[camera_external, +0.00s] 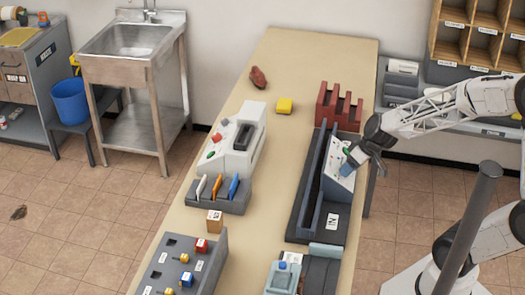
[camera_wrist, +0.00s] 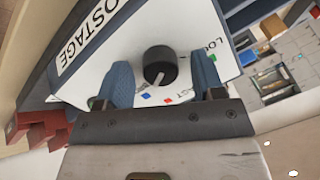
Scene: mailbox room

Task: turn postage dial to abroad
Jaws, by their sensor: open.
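The postage dial (camera_wrist: 159,66) is a round black knob with a pale pointer line, on a white sloped panel (camera_external: 333,163) marked POSTAGE. In the wrist view the pointer slants toward the lower edge, near a blue mark (camera_wrist: 145,96) and a red mark (camera_wrist: 167,100). My gripper (camera_wrist: 161,70) is open, with one blue-grey finger on each side of the dial. Gaps show between the fingers and the dial. Labels around the dial are partly hidden by the fingers, and I cannot read an "abroad" label. In the external view my gripper (camera_external: 350,158) is at the panel and hides the dial.
A red slotted rack (camera_external: 340,106) stands just behind the panel unit. A dark tray (camera_external: 310,190) lies along its left side.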

